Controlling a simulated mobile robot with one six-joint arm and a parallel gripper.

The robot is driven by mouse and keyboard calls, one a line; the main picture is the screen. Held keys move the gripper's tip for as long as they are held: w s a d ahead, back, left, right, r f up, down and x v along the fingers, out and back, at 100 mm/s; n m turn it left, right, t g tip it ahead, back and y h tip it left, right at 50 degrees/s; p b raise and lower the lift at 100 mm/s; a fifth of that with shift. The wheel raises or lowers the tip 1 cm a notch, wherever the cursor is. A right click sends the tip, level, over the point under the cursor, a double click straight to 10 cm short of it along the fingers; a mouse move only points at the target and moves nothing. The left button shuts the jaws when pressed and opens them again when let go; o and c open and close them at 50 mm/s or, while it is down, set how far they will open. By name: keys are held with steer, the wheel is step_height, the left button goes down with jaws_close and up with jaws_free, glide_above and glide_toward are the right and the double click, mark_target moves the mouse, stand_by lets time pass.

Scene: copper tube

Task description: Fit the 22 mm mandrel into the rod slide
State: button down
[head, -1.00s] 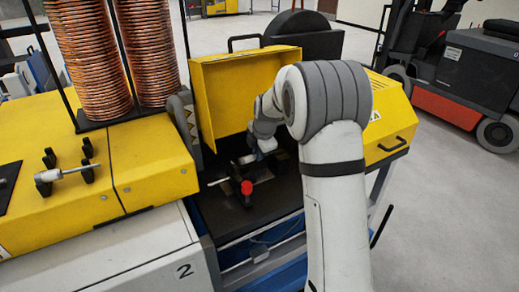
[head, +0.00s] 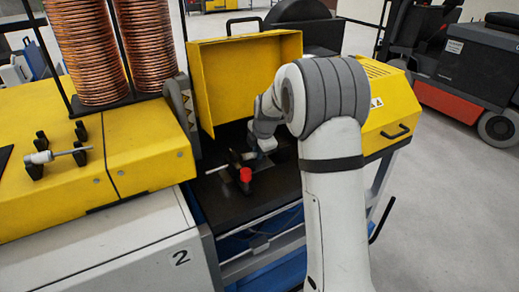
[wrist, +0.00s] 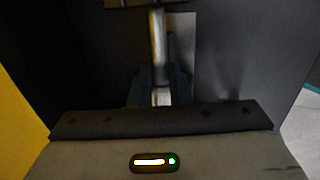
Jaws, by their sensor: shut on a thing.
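My gripper (head: 258,153) is over the black bed of the yellow machine, small and partly hidden by my forearm in the head view. In the wrist view its fingers (wrist: 160,92) are shut on a bright metal rod (wrist: 157,40), which I take to be the mandrel. The rod points away from the jaws toward a dark block at the top edge. In the head view a thin light rod (head: 217,169) lies left of a black fixture with a red knob (head: 246,175), probably the rod slide. Whether the held mandrel touches the slide cannot be told.
Another mandrel with a thin stem (head: 55,155) rests on black pegs on the yellow cover at left. A raised yellow lid (head: 240,75) stands behind the bed, and a yellow housing (head: 388,115) is at right. Copper coils (head: 110,50) stand at the back left.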

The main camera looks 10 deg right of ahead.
steer(key=shift+s+f, duration=0.1)
steer(key=shift+f, duration=0.1)
steer(key=c, duration=1.3)
jaws_free()
steer(key=shift+r, duration=0.1)
steer(key=shift+r, duration=0.1)
steer(key=v, duration=0.7)
steer(key=shift+r+b, duration=0.3)
steer(key=shift+b, duration=0.1)
steer(key=s+m+g, duration=0.1)
steer(key=s+m, duration=2)
steer(key=s, duration=1.3)
steer(key=shift+s+r+m+h, duration=0.3)
steer(key=shift+s+r+h, duration=0.1)
steer(key=shift+r, duration=0.05)
